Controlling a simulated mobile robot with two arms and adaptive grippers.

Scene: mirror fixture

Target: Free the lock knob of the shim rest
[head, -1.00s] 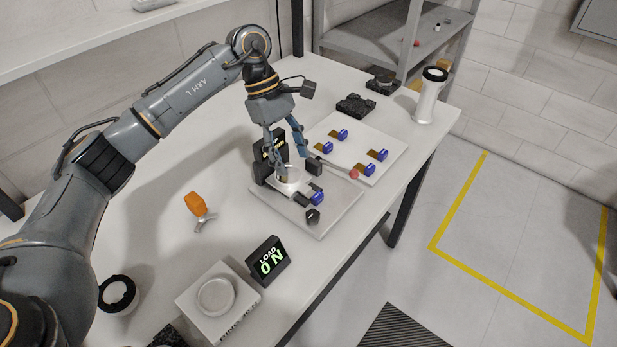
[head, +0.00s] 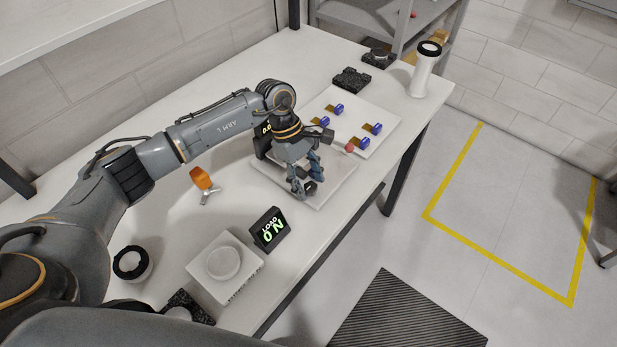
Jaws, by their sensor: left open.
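The fixture's light base plate (head: 341,184) lies on the white table. A small black knob (head: 310,187), likely the lock knob, sits near its front corner. My left gripper (head: 304,180) points down over that corner, open, its fingers close around or beside the knob; I cannot tell whether they touch it. The wrist and fingers hide most of the fixture's middle, including the shim rest and the round mount. A red ball tip (head: 349,148) shows to the right of the wrist. My right gripper is not in view.
A pale tray (head: 379,144) with several blue-ended shims lies behind the fixture. A black display (head: 270,229) reading "LOAD ON" and a white box (head: 224,267) stand in front. An orange-handled tool (head: 201,179) lies left. A white cylinder (head: 425,70) stands back right.

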